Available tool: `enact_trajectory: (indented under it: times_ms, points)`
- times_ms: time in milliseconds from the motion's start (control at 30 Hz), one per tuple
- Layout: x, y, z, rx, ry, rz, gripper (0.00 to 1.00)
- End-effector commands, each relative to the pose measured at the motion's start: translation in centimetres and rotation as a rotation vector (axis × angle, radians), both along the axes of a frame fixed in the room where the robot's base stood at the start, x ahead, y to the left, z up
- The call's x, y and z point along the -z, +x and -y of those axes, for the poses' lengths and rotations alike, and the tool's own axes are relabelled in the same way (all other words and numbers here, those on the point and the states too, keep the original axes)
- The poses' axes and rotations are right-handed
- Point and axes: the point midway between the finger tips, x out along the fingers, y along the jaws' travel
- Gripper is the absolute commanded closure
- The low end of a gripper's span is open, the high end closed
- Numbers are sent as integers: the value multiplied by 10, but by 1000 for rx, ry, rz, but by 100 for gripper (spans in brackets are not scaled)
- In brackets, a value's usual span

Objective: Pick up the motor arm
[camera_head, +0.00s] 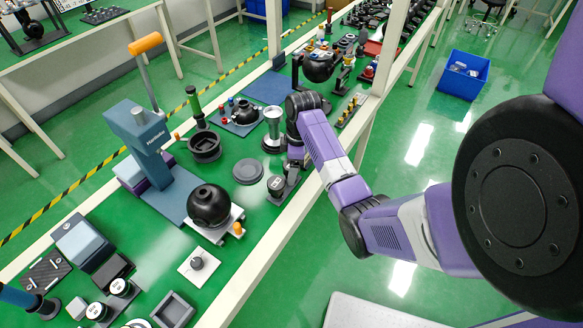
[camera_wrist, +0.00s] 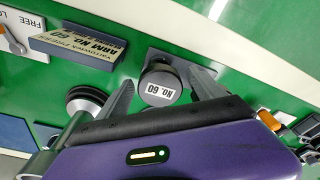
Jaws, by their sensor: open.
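My gripper (camera_wrist: 162,76) is open, with one grey finger on each side of this cylinder in the wrist view. I cannot tell whether either finger touches it. In the head view, my gripper (camera_head: 294,162) is just beside the cylinder and partly hidden by my wrist.
A silver and black flared part (camera_head: 273,128) stands close behind my gripper. A round grey disc (camera_head: 248,171) lies to the left. A black sphere (camera_head: 208,205) sits on a white stand. Some green tabletop between them is bare.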

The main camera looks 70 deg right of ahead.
Motion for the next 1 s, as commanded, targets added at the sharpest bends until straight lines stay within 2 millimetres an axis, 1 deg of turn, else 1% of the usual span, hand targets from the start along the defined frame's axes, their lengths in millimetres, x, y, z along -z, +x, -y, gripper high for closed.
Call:
enact_trajectory:
  times_ms: [100,200,433,467,500,567,600,667,700,767,800,1000]
  points:
    - [14,1,-1,0,1,-1,22]
    - [20,2,-1,0,0,0,22]
    - [21,2,-1,0,-2,2,22]
    - [21,3,-1,0,-2,2,28]
    - [21,3,-1,0,-2,2,36]
    - [21,3,-1,0,-2,2,48]
    - [21,3,-1,0,-2,2,56]
    - [21,3,-1,0,-2,2,68]
    - [21,3,-1,0,-2,2,75]
    - [21,3,-1,0,-2,2,87]
    - [21,3,-1,0,-2,2,95]
    - [20,3,-1,0,-2,2,95]
